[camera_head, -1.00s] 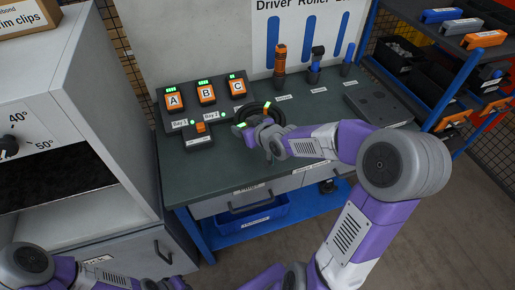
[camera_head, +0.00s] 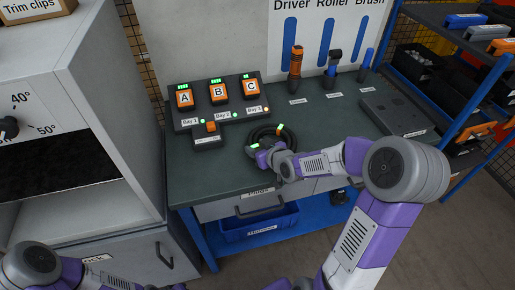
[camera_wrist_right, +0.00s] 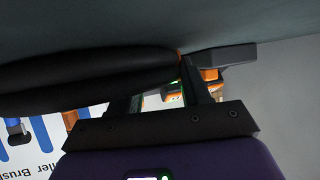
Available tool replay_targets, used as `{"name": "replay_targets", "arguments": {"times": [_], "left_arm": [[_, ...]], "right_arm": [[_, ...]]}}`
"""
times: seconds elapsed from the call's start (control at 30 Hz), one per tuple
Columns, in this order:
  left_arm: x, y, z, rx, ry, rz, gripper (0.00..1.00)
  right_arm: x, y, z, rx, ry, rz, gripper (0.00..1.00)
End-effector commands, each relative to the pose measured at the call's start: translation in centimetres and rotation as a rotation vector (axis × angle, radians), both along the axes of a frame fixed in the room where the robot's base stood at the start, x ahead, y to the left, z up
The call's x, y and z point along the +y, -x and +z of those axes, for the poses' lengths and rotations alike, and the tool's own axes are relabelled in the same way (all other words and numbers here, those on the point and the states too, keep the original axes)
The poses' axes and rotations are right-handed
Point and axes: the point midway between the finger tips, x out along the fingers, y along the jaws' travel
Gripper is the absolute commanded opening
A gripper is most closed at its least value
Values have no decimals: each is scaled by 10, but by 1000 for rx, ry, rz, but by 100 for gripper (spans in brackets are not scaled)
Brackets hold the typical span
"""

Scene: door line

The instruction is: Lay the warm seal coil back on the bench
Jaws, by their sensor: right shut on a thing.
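The seal coil (camera_head: 281,134) is a black ring of several turns with an orange band. It is over the middle front of the green-grey bench (camera_head: 225,172), at or just above its top; I cannot tell if it touches. My right gripper (camera_head: 262,152) is shut on the coil's near left side.
A charger with orange packs A (camera_head: 185,97), B and C stands behind left, with a small orange-topped unit (camera_head: 208,133) before it. An orange driver (camera_head: 295,68) and other tools stand behind. A dark flat case (camera_head: 395,112) lies right. A cabinet (camera_head: 85,130) stands left.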

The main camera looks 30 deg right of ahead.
Motion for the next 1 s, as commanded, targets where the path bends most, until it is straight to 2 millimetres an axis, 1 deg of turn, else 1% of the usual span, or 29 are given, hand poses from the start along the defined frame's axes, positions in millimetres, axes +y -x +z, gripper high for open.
{"name": "replay_targets", "arguments": {"times": [0.03, 0.07, 0.2, 0.5, 0.63, 0.77, 1.0], "left_arm": [[0, 0, -1, 0, 0, 0, 0], [0, 0, 0, 0, 0, 0, 0], [0, 0, 0, 0, 0, 0, 0], [0, 0, 0, 0, 0, 0, 0], [0, 0, 6, 0, 0, 0, 0], [0, 0, 18, 0, 0, 0, 0], [0, 0, 51, 0, 0, 0, 0]], "right_arm": [[0, -1, 1, -4, 2, 1, 0], [0, 0, 0, 0, 0, 0, 52], [0, 0, 0, 0, 0, 0, 73], [0, 0, 1, 0, 0, 0, 74], [-1, 9, 7, 1, 2, -1, 74], [-3, 30, 20, 1, 4, -3, 74], [-6, 81, 51, 2, 5, -2, 74]]}}
